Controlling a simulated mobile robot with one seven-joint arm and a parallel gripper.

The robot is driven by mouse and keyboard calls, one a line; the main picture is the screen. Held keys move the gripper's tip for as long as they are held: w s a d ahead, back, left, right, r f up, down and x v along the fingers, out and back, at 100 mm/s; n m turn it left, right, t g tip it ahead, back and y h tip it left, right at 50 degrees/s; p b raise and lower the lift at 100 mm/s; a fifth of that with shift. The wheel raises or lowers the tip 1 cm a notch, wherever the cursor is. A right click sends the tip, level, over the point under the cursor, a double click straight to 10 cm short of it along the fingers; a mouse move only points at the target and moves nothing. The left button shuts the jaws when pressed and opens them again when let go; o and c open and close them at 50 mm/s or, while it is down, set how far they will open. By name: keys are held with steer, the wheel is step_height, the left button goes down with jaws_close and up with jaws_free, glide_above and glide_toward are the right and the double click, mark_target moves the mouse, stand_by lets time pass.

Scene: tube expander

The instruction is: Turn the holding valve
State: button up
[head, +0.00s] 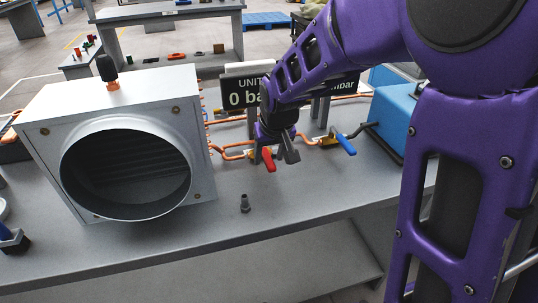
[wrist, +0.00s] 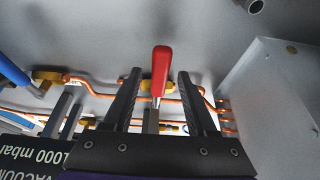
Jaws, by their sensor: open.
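A valve with a red handle (head: 268,159) sits on the copper pipe line behind the bench's front edge. The red handle (wrist: 160,70) also shows in the wrist view, between my fingers. A second valve with a blue handle (head: 345,144) is to its right; its blue handle (wrist: 14,72) shows at the left in the wrist view. No label shows which one is the holding valve. My gripper (head: 279,156) is open at the red handle, with one finger (wrist: 128,95) on each side and a visible gap to both. The red valve's body is partly hidden by my gripper.
A grey metal box with a round duct (head: 126,120) stands left. A display sign (head: 240,92) is behind the pipes, partly hidden by my arm. A blue box (head: 395,118) stands right.

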jaws_close()
stand_by(1.3)
